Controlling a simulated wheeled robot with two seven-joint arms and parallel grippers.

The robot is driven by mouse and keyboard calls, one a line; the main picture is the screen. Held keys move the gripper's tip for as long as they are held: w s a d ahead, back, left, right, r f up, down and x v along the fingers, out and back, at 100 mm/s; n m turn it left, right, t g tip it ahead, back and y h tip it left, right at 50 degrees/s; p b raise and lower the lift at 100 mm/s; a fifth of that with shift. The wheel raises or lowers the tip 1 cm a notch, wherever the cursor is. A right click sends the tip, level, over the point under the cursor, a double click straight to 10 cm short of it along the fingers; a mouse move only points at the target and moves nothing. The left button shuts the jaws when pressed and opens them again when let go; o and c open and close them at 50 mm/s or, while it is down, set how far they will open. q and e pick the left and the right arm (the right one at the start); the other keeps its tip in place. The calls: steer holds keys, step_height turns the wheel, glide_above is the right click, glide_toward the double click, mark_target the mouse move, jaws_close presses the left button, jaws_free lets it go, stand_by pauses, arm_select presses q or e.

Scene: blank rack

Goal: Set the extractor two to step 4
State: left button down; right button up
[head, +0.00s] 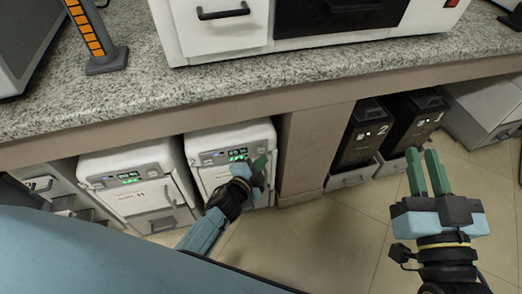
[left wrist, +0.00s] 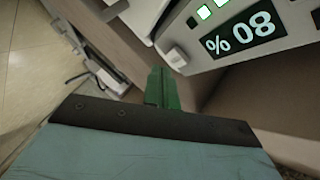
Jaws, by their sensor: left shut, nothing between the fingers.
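Two white units with lit displays stand under the counter: a left one (head: 135,200) and a right one (head: 212,180). I cannot read which is extractor two. My left gripper (head: 260,168) is shut and empty in front of the right unit's panel, covering part of it. In the left wrist view its green fingers (left wrist: 162,88) are together, below a white panel with a display (left wrist: 240,35) that appears upside down and reads 80 %. Green lit squares (left wrist: 212,8) show beside the display. Contact with the panel is not visible. My right gripper (head: 426,165) is open and empty, above the floor at right.
A granite counter (head: 180,95) with a brown edge overhangs the units. A support panel (head: 302,150) stands right of the right unit. Black bins marked 2 (head: 362,150) and 1 (head: 415,120) stand farther right. The tiled floor (head: 340,235) in front is clear.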

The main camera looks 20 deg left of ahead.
stand_by(0.8)
arm_select(q)
steer(key=shift+w+a, duration=0.2)
steer(key=shift+w, duration=0.15)
steer(key=shift+w+a, duration=0.25)
steer(key=shift+w, duration=0.1)
stand_by(0.7)
steer(key=shift+s, duration=0.15)
steer(key=shift+s+d, duration=0.45)
steer(key=shift+s, duration=0.1)
steer(key=shift+s+d+p, duration=0.15)
steer(key=shift+s+d, duration=0.55)
steer(key=shift+s, duration=0.35)
steer(key=shift+s+d+p, duration=0.15)
steer(key=shift+s+d, duration=0.55)
steer(key=shift+s, duration=0.35)
